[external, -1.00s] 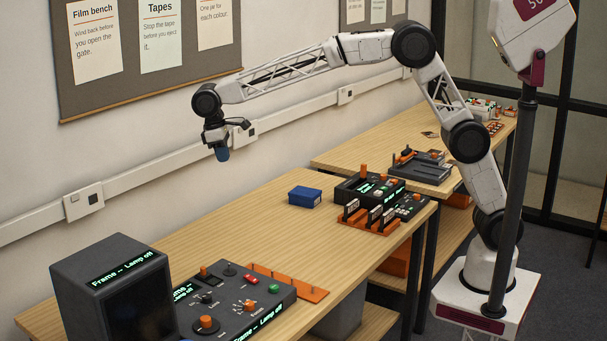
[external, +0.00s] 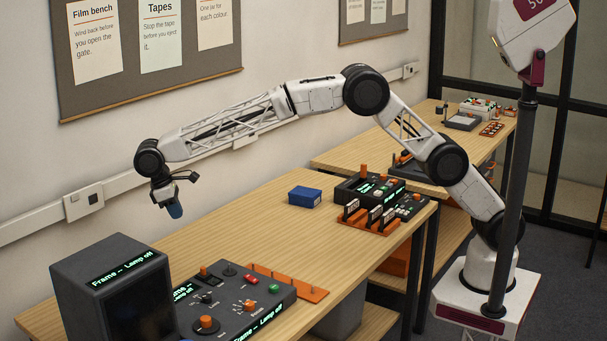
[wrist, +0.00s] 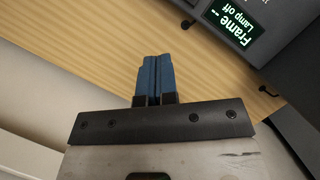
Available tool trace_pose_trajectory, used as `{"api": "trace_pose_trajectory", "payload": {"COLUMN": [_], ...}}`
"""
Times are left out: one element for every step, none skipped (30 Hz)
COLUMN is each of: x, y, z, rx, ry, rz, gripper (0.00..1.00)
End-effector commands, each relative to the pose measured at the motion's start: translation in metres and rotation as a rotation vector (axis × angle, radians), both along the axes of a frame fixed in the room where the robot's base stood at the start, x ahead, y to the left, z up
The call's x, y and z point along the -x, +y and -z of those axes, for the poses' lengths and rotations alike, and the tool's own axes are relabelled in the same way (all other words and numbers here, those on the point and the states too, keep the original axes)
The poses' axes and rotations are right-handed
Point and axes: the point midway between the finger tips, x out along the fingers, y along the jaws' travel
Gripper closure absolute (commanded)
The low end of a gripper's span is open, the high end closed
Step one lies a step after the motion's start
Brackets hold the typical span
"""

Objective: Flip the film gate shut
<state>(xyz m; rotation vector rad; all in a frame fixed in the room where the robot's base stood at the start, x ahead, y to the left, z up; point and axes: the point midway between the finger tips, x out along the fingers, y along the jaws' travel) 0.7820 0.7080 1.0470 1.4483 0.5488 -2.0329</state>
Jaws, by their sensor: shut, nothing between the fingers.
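The film bench control panel (external: 238,304) is a dark box with knobs, coloured buttons and green displays, at the front of the near table. One edge of it with a lit display shows at the top right of the wrist view (wrist: 238,28). I cannot make out the film gate for certain; a small part with an orange top (external: 204,272) stands at the panel's back left. My gripper (external: 176,211) hangs in the air above and behind the panel, apart from it. Its blue fingers (wrist: 155,75) are together with nothing between them.
A dark monitor box (external: 110,285) stands left of the panel, its display reading "Frame -- Lamp off". An orange pegged strip (external: 290,283) lies behind the panel. A blue box (external: 305,197) and another control unit (external: 370,188) sit farther right. The wooden table (external: 235,230) between is clear.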

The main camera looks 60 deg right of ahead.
Motion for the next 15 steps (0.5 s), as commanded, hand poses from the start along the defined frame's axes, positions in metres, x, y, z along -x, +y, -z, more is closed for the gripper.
{"api": "trace_pose_trajectory", "payload": {"x": [0.002,0.003,0.005,0.006,0.007,0.008,0.009,0.010,0.012,0.013,0.014,0.014,0.015,0.015,0.016], "y": [0.012,0.018,0.026,0.031,0.037,0.043,0.047,0.051,0.057,0.060,0.063,0.066,0.069,0.070,0.072], "z": [0.009,0.012,0.018,0.022,0.025,0.029,0.033,0.036,0.038,0.041,0.043,0.046,0.047,0.049,0.050], "rx": [0.005,0.007,0.010,0.012,0.014,0.017,0.020,0.021,0.022,0.023,0.025,0.027,0.028,0.028,0.029], "ry": [0.005,0.007,0.011,0.014,0.015,0.019,0.021,0.023,0.025,0.026,0.028,0.030,0.030,0.031,0.031], "rz": [-0.009,-0.014,-0.021,-0.025,-0.029,-0.034,-0.037,-0.041,-0.046,-0.049,-0.051,-0.054,-0.055,-0.056,-0.059], "gripper": [1.00,1.00,1.00,1.00,1.00,1.00,1.00,1.00,1.00,1.00,1.00,1.00,1.00,1.00,1.00]}}
